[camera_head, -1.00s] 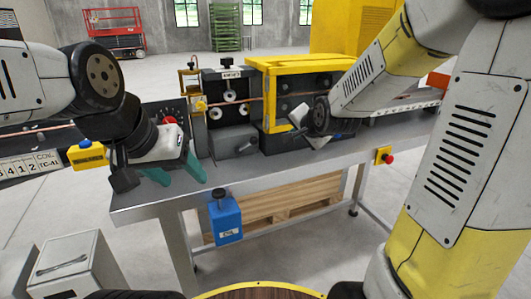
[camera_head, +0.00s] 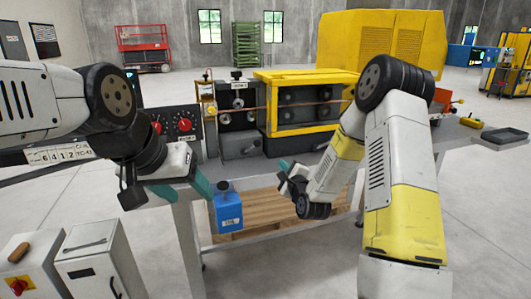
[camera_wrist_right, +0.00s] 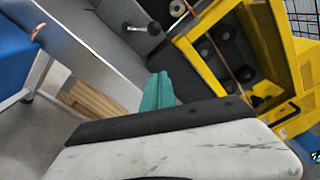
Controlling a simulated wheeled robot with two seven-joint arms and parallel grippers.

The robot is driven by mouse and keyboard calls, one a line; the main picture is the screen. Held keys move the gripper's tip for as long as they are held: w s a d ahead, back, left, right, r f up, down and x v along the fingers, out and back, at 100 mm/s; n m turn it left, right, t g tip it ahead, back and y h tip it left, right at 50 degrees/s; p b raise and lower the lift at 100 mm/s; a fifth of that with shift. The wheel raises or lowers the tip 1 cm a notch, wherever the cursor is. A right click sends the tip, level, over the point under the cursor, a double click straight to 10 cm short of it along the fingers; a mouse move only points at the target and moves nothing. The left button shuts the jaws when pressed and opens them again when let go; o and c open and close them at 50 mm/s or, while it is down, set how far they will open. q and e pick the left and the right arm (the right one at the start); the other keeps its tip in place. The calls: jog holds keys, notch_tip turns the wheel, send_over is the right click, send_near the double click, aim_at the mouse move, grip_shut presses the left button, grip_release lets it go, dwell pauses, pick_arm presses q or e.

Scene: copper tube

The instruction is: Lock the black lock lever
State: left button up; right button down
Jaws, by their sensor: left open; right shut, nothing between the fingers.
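A small lever with a black knob (camera_head: 248,149) sits on the grey front of the roller unit; I take it for the lock lever. It also shows at the top of the right wrist view (camera_wrist_right: 154,28). Whether it is locked I cannot tell. My right gripper (camera_head: 285,165) is in front of the bench, below and right of the lever and apart from it. Its teal fingers (camera_wrist_right: 158,90) are shut and empty. My left gripper (camera_head: 184,188) is open and empty near the bench's left front, with its teal fingers spread.
A copper tube (camera_head: 310,104) runs through the roller unit and the yellow-framed machine (camera_head: 305,76). A control panel with red knobs (camera_head: 172,125) stands left. A wooden pallet (camera_head: 258,208) lies under the bench.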

aim_at(252, 147)
jog(key=shift+w, duration=0.1)
jog(key=x, duration=1)
jog(key=shift+w+a+r, duration=0.1)
jog(key=shift+a, duration=0.05)
jog(key=shift+a+r, duration=0.35)
jog(key=shift+a, duration=0.25)
jog(key=shift+a+r, duration=0.3)
jog(key=shift+a, duration=0.3)
jog(key=shift+a+r, duration=0.2)
jog(key=shift+a, duration=0.2)
